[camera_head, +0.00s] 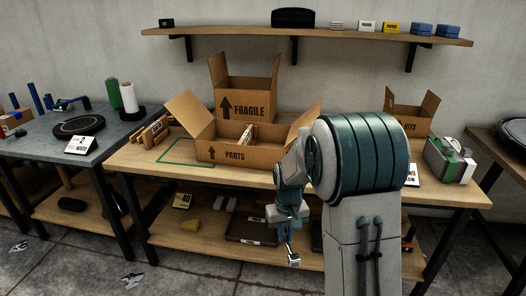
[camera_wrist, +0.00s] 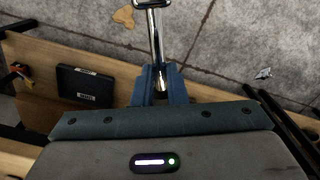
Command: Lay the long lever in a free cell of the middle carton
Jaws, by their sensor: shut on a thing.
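My gripper (camera_head: 289,240) hangs in front of the table's front edge, below the tabletop. In the wrist view, my gripper (camera_wrist: 157,88) is shut on the long lever (camera_wrist: 156,35), a shiny metal bar pointing away from the fingers. In the head view the lever (camera_head: 293,258) shows as a small bright piece below the gripper. The open carton marked PARTS (camera_head: 224,154) stands on the table between other cartons, its flaps spread. Pale pieces or dividers show inside it. My arm hides its right part, and its cells cannot be made out.
A taller carton marked FRAGILE (camera_head: 258,100) stands behind. Another carton (camera_head: 406,122) is at the right, near a grey and green box (camera_head: 450,160). Wooden pieces (camera_head: 152,133) lie left of the PARTS carton. The lower shelf (camera_head: 205,242) holds a dark case (camera_head: 247,226).

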